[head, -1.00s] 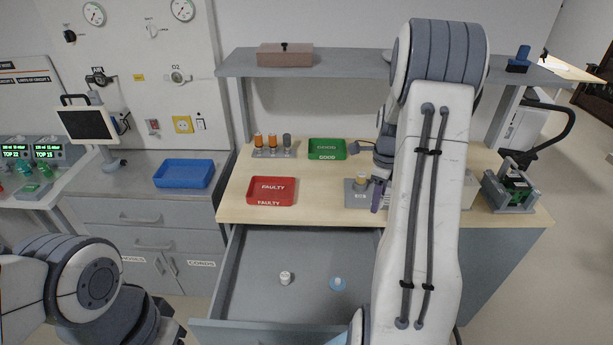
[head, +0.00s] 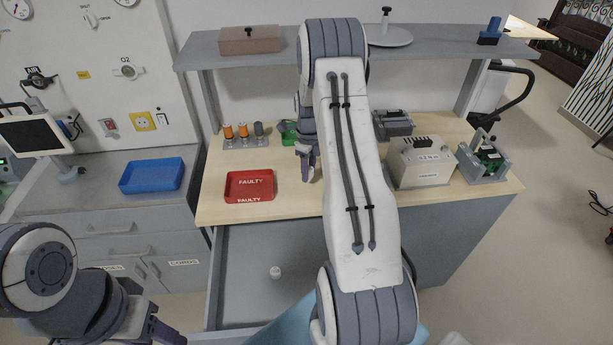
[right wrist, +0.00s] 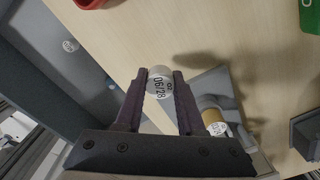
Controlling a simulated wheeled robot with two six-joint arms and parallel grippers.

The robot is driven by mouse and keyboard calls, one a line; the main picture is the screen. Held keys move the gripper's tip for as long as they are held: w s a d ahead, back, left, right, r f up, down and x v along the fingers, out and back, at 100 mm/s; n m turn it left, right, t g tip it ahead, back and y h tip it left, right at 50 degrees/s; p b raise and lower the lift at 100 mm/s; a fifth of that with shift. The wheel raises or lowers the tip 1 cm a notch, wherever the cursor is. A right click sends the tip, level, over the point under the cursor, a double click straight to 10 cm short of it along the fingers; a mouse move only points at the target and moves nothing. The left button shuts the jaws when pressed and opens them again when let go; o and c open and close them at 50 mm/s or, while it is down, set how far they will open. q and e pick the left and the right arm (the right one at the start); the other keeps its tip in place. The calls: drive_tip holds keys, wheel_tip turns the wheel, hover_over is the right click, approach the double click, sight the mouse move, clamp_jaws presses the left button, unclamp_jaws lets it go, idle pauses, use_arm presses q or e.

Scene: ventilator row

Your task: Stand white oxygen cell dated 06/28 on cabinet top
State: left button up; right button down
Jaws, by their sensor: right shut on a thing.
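My right gripper (right wrist: 160,88) is shut on the white oxygen cell (right wrist: 160,82), whose label reads 06/28. It holds the cell at its fingertips, above the pale wooden top (head: 215,207). In the head view this gripper (head: 307,172) is right of the red tray; the cell cannot be made out there. Another white cell (head: 276,272) stands in the open drawer and also shows in the right wrist view (right wrist: 70,46). My left gripper (head: 168,336) is at the bottom edge, partly cut off; its jaws are unclear.
A red FAULTY tray (head: 250,198) is on the wooden top. A green tray (head: 288,127) is partly hidden. A grey block (right wrist: 215,88) with a gold-banded cell (right wrist: 214,122) is near the gripper. A blue tray (head: 152,188) sits on the grey counter (head: 95,205).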

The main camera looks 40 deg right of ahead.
sight(307, 188)
drive_tip(key=shift+w+a+f, duration=0.15)
drive_tip(key=shift+w+f, duration=0.05)
drive_tip(key=shift+w, duration=0.05)
wheel_tip(307, 188, down, 3)
drive_tip(key=shift+f+p, duration=0.1)
drive_tip(key=shift+p, duration=0.7)
drive_tip(key=shift+f, duration=0.4)
drive_tip(key=shift+f, duration=0.15)
drive_tip(key=c, duration=0.5)
unclamp_jaws()
